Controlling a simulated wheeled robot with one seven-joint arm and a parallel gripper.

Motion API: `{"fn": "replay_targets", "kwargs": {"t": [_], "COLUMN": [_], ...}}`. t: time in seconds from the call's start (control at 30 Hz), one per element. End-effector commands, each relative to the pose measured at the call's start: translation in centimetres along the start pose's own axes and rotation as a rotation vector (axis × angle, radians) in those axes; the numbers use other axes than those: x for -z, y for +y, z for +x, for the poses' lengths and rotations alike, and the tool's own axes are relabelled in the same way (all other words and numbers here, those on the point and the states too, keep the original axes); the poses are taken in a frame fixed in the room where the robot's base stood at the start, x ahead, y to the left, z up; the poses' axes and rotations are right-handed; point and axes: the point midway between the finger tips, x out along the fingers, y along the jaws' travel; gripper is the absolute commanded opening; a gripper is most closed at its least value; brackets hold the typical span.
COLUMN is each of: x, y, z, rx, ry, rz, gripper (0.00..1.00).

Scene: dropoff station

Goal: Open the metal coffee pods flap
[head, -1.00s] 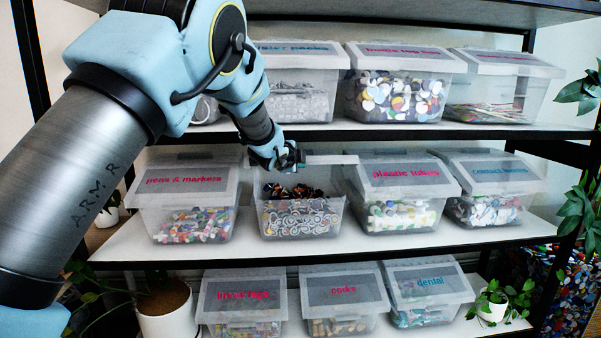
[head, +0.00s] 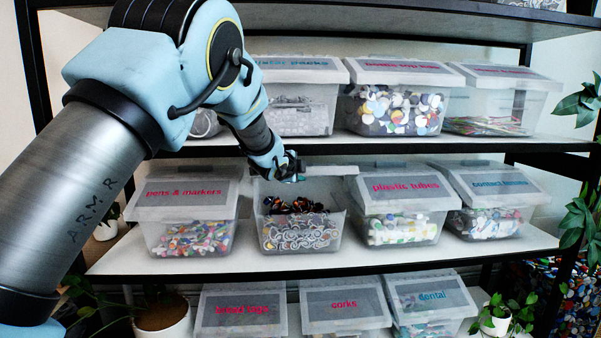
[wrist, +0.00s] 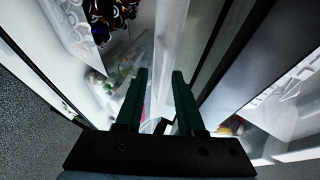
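The coffee pods bin (head: 300,238) is the clear bin second from the left on the middle shelf. Dark and shiny pods show in it. Its flap (head: 333,170) stands raised, seen nearly edge-on, above the open front; its label cannot be seen. My gripper (head: 298,168) is at the left end of the raised flap. In the wrist view, the two dark fingers of my gripper (wrist: 159,85) stand apart with a pale strip visible behind or between them. I cannot tell whether they touch the flap. The pods (wrist: 110,12) show at the wrist view's top left.
The pens & markers bin (head: 185,210) stands close on the left and the plastic tubes bin (head: 402,205) close on the right, both with flaps down. The upper shelf (head: 420,146) runs above the raised flap. A bare strip of middle shelf (head: 300,262) lies in front.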

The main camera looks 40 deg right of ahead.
Motion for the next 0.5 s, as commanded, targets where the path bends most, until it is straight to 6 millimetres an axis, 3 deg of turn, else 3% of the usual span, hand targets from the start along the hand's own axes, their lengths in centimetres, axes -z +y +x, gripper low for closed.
{"fn": "replay_targets", "kwargs": {"t": [0.23,0.5], "x": [0.0,0.0], "y": [0.1,0.2], "z": [-1.3,-6.0], "rx": [0.001,0.003], "ry": [0.0,0.002], "rz": [-0.001,-0.002], "gripper": [0.38,0.38]}}
